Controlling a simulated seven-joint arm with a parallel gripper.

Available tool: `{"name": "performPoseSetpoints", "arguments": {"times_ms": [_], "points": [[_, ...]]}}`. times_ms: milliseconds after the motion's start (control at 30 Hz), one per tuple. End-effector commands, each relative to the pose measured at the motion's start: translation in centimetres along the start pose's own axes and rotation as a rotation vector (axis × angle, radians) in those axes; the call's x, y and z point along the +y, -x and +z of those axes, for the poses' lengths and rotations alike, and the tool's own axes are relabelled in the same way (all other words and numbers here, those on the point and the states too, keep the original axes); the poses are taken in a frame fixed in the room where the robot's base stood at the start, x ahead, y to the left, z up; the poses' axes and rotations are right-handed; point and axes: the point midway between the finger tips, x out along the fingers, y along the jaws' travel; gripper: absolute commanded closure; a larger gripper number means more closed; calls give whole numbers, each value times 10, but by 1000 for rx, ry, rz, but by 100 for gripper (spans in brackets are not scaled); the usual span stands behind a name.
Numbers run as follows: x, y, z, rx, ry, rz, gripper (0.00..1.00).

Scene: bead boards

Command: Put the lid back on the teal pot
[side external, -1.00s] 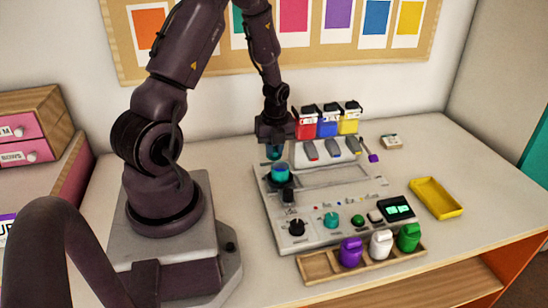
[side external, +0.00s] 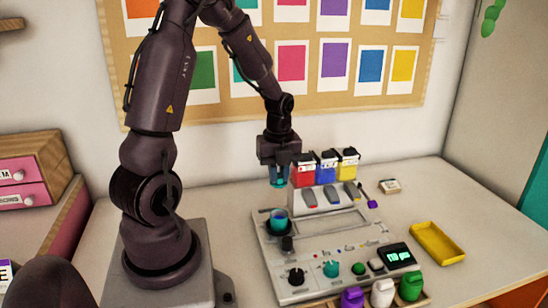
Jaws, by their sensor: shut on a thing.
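The teal pot (side external: 279,219) stands upright at the back left of the grey console (side external: 264,247), its open top showing bright blue-teal. My gripper (side external: 279,181) is above the pot, clear of it, pointing down. It is shut on a small teal piece, which looks like the lid; the fingers partly hide it and its shape is hard to make out.
Red (side external: 304,175), blue (side external: 326,172) and yellow (side external: 348,164) containers stand close to the right of my gripper. Purple (side external: 352,298), white (side external: 382,293) and green (side external: 411,287) bottles stand at the front. A yellow tray (side external: 437,243) lies at the right.

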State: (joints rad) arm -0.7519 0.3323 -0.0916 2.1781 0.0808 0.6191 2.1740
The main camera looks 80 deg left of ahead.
Motion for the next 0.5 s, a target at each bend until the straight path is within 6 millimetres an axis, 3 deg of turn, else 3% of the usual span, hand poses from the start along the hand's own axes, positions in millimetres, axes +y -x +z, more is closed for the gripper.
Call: {"name": "performPoseSetpoints", "arguments": {"times_ms": [133, 500], "points": [[2, -12, -13, 23, 4, 3, 100], [2, -44, -14, 25, 3, 5, 100]]}}
